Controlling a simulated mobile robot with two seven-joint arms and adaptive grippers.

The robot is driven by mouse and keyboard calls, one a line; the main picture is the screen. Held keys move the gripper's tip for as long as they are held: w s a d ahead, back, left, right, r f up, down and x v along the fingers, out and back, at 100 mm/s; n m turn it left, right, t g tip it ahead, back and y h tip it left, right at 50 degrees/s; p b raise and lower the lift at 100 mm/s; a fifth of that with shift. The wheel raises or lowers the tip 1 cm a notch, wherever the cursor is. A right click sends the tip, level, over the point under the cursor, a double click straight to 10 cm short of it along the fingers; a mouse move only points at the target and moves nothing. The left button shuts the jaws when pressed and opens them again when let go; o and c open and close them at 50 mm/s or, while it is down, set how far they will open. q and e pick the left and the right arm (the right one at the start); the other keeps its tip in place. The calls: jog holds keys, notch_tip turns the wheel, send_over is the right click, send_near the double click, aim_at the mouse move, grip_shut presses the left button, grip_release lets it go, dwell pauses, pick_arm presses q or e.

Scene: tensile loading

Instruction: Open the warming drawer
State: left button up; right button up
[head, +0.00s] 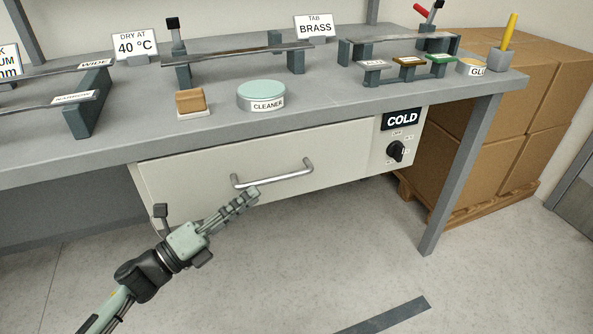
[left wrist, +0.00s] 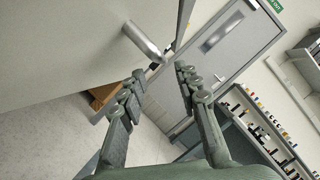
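The warming drawer (head: 225,165) is a cream-fronted unit under the grey bench, and its front looks shut. Its silver bar handle (head: 285,175) runs across the front, and one end of it shows in the left wrist view (left wrist: 143,41). My left gripper (head: 253,193) is just in front of and below the handle's left part. In the left wrist view its two fingers (left wrist: 160,71) are apart with nothing held, and the handle lies just beyond the tips. I cannot tell whether they touch it. My right gripper is not in view.
A COLD display (head: 402,119) and a dark knob (head: 396,151) sit right of the drawer. The bench top (head: 340,100) carries a cleaner tub (head: 261,93), a sponge-like block (head: 190,101) and racks. Cardboard boxes (head: 480,150) stand at right. The floor (head: 330,260) before the drawer is mostly clear.

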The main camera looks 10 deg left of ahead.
aim_at(275, 179)
pick_arm(q)
jog(key=p+x, duration=0.1)
jog(key=x, duration=0.5)
jog(key=shift+w+d+r, duration=0.15)
jog(key=shift+d+r, duration=0.05)
jog(key=shift+w+d, duration=0.4)
jog(key=shift+w, duration=0.05)
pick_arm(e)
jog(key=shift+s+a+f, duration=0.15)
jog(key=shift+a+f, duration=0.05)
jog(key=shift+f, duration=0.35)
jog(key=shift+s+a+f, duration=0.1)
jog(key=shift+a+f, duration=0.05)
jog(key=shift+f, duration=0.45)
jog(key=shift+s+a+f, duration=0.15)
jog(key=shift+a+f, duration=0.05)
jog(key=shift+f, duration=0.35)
pick_arm(q)
jog(key=c, duration=0.7)
grip_shut()
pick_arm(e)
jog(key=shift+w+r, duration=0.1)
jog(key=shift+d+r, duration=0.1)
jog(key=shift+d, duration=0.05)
